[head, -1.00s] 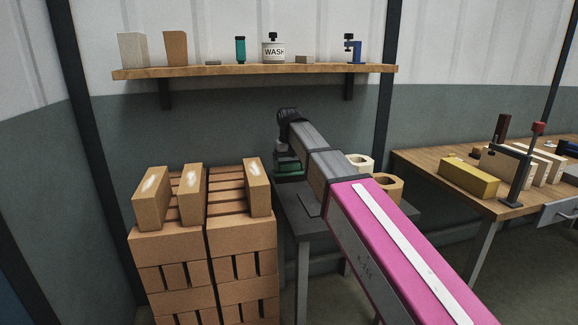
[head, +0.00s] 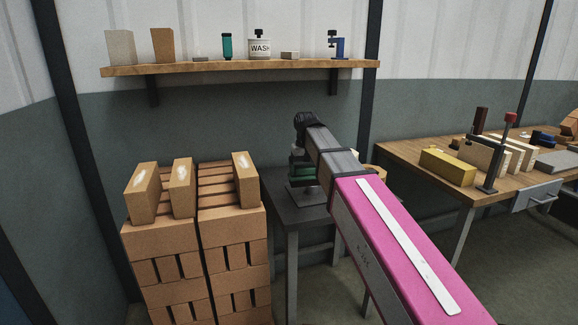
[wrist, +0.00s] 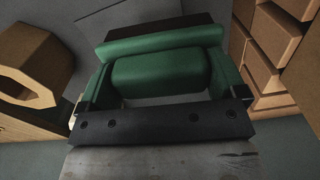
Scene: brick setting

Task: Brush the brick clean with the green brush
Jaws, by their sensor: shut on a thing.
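The green brush (head: 303,172) is at my gripper, over the dark small table, partly hidden by my arm in the head view. In the wrist view the brush (wrist: 160,73) fills the middle, with a green handle and a dark strip along its far side. My gripper (wrist: 162,98) is shut on it. Three tan bricks with white smudges stand upright on the brick stack: a left one (head: 142,192), a middle one (head: 181,187) and a right one (head: 246,180). The brush is apart from them, to their right. I cannot tell which brick the task means.
The brick stack (head: 195,245) stands left of the dark table (head: 290,213). A hollow tan block shows in the wrist view (wrist: 35,60), mostly hidden in the head view. A shelf (head: 240,68) hangs above. A workbench (head: 400,155) with several blocks and a clamp is at right.

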